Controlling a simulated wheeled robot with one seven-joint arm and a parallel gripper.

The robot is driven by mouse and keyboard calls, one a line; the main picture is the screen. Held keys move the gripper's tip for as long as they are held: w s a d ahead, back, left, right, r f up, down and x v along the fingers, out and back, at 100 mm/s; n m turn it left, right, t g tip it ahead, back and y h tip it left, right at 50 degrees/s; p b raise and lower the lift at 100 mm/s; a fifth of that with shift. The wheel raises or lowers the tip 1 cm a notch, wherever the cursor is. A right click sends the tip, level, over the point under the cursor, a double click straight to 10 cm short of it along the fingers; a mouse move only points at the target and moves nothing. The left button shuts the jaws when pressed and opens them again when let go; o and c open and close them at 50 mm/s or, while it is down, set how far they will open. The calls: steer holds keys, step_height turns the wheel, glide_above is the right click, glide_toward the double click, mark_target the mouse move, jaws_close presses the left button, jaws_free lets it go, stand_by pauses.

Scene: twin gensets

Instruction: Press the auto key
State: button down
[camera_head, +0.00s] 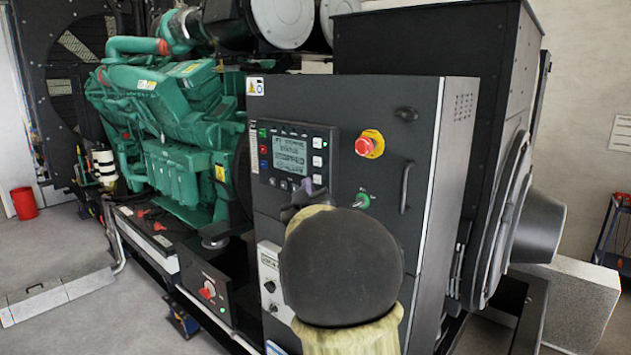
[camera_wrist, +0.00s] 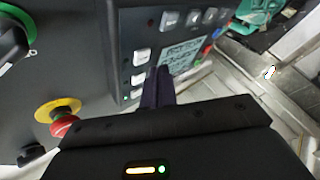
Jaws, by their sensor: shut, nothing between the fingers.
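The controller panel (camera_head: 277,140) has a lit text screen (camera_head: 290,153) on the dark cabinet front. White keys (camera_head: 317,161) run down its right side, coloured keys (camera_head: 263,149) down its left, and more keys along the bottom. I cannot read which one is the auto key. My gripper (camera_head: 306,187) is shut and empty in front of the panel's lower right, hiding part of the bottom row. In the wrist view, which is turned over, its dark fingers (camera_wrist: 157,78) overlap the panel beside the white keys (camera_wrist: 139,78). I cannot tell whether they touch.
A red emergency stop (camera_head: 365,145) on a yellow ring and a green rotary switch (camera_head: 362,200) sit right of the panel. A vertical handle (camera_head: 406,187) is further right. The green engine (camera_head: 165,130) stands to the left. Open floor (camera_head: 60,250) lies at the lower left.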

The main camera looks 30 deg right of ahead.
steer(key=shift+d, duration=0.15)
stand_by(0.4)
steer(key=shift+w+d+b, duration=0.15)
steer(key=shift+d+b, duration=0.2)
steer(key=shift+b, duration=0.05)
steer(key=shift+w+d+b, duration=0.15)
steer(key=shift+d+b, duration=0.2)
steer(key=shift+d, duration=0.05)
stand_by(0.8)
steer(key=shift+a, duration=0.15)
steer(key=shift+s+a+b, duration=0.35)
steer(key=shift+a+b, duration=0.1)
steer(key=shift+a, duration=0.25)
steer(key=a, duration=0.2)
steer(key=s+a, duration=0.1)
steer(key=s+a+b, duration=0.1)
steer(key=a, duration=0.1)
steer(key=shift+a, duration=0.3)
